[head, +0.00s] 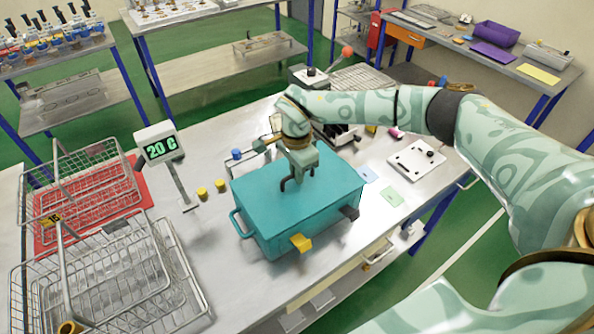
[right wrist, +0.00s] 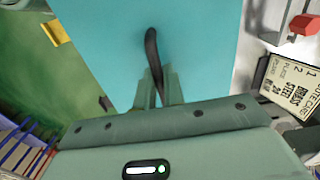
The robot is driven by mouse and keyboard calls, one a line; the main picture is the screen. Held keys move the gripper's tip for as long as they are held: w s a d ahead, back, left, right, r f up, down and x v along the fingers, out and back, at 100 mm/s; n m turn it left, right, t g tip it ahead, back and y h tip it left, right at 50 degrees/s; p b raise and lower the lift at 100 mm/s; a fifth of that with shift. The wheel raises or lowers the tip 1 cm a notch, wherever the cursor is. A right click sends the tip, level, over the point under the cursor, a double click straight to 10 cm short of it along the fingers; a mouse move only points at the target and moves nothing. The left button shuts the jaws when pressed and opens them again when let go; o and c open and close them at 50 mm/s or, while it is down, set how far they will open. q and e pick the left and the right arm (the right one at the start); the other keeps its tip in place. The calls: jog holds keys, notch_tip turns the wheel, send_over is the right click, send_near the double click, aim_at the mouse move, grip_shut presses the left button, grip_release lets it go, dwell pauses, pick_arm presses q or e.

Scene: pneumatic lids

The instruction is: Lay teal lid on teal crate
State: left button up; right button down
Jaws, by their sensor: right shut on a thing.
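The teal crate (head: 290,232) stands on the metal table, with a side handle at its left, a yellow latch (head: 301,243) and a black latch (head: 349,213). The flat teal lid (head: 330,192) is over the crate's top, roughly lined up with it. I see no clear gap between them, but cannot tell if it is fully seated. My right gripper (head: 298,176) points down and is shut on the lid's black handle (right wrist: 152,48). In the right wrist view the teal lid (right wrist: 200,45) fills the upper middle behind the fingers. My left gripper is not in view.
Wire baskets (head: 90,275) and a red mat (head: 135,195) are at left. A white plate (head: 416,159) and coloured cards lie at right. The table's front edge is close to the crate.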

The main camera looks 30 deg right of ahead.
jog(key=shift+f, duration=0.25)
dwell(0.4)
jog(key=c, duration=1.4)
grip_release()
notch_tip(320, 180, up, 7)
jog(key=p, duration=0.6)
